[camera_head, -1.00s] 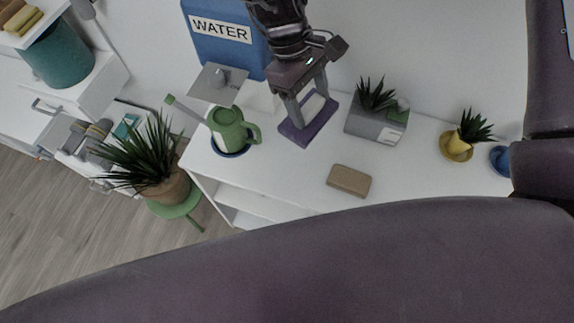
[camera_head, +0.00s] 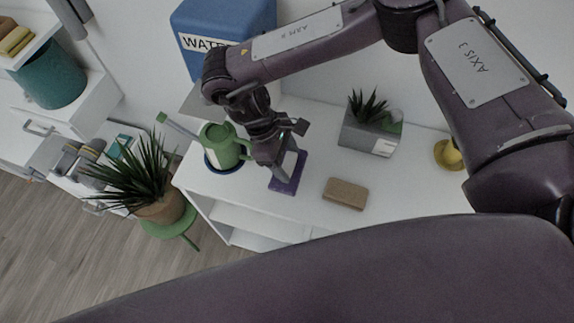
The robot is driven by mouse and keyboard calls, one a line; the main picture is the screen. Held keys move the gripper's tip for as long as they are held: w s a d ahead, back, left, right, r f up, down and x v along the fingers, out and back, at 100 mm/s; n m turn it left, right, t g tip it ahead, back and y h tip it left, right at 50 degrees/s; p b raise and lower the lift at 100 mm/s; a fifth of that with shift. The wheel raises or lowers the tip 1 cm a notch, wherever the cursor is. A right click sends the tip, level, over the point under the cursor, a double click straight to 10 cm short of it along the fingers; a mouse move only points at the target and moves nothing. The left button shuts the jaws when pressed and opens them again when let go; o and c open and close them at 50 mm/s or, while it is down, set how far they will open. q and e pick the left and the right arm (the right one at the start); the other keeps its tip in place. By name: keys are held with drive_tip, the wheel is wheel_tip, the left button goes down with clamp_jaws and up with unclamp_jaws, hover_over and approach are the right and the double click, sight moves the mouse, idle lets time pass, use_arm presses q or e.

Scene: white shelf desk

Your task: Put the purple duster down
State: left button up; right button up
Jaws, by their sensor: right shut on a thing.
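The purple duster (camera_head: 291,187) is a flat purple piece with a paler part on top, on or just above the white shelf desk (camera_head: 240,190). I cannot tell whether it fully touches the desk top. My right gripper (camera_head: 282,168) points down over it and is shut on it, hiding part of its top. My right arm reaches in from the right across the upper part of the view. My left gripper is not in view.
A green watering can (camera_head: 222,146) stands close to the left of the gripper. A brown block (camera_head: 345,194) lies to the right, and a grey planter (camera_head: 360,136) stands behind it. A blue WATER container (camera_head: 222,22) is at the back. A potted plant (camera_head: 160,208) stands left of the desk.

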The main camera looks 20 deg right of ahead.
sight(287, 167)
drive_tip(key=shift+f, duration=2)
drive_tip(key=o, duration=0.9)
drive_tip(key=shift+f, duration=0.15)
drive_tip(key=shift+r, duration=0.3)
drive_tip(key=b+v, duration=0.1)
drive_tip(key=v, duration=1.1)
drive_tip(key=shift+s+f, duration=0.1)
drive_tip(key=shift+f, duration=0.05)
